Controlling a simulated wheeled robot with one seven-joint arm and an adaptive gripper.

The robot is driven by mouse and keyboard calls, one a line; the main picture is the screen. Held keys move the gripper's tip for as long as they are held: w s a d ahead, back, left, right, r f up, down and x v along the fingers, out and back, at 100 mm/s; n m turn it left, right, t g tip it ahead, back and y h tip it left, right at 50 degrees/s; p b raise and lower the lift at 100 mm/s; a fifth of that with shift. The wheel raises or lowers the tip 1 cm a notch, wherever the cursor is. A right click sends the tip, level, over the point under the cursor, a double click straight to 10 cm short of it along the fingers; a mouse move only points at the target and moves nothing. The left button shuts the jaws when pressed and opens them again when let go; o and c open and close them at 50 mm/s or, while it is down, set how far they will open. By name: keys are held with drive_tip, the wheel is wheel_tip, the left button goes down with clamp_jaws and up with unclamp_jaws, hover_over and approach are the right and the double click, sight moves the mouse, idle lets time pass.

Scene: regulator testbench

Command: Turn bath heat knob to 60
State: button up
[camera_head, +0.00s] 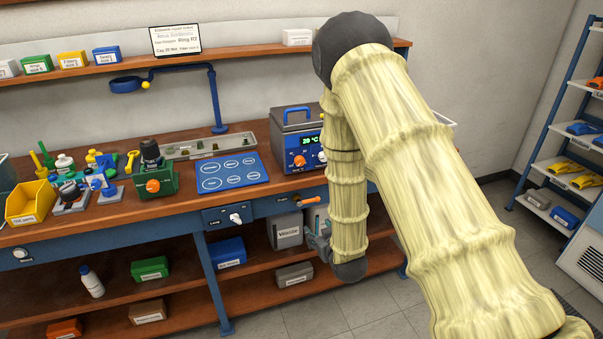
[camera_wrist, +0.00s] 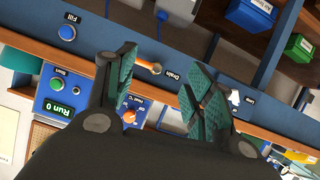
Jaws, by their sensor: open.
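The bath (camera_head: 295,122) is a grey tank with a blue front panel on the bench; its green display (camera_head: 309,140) reads 20 °C. My gripper (camera_head: 318,240) is below the bench edge, in front of the lower shelf. In the wrist view my gripper (camera_wrist: 160,78) is open, empty, and apart from the knob.
The Drain valve's orange handle (camera_wrist: 150,67) shows between my fingers, on the bench's front rail. The Loop valve (camera_head: 236,218) is left of it. A blue pad (camera_head: 230,172) lies left of the bath.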

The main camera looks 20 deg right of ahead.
sight(301, 162)
drive_tip(key=w+r+n+t+b, duration=0.15)
drive_tip(key=w+r+t, duration=0.35)
drive_tip(key=w+r, duration=0.7)
drive_tip(key=shift+y, duration=0.4)
drive_tip(key=w, duration=0.2)
drive_tip(key=w+r+p, duration=0.1)
drive_tip(key=w, duration=0.2)
drive_tip(key=w+p, duration=0.1)
drive_tip(key=w, duration=0.2)
drive_tip(key=shift+r, duration=0.3)
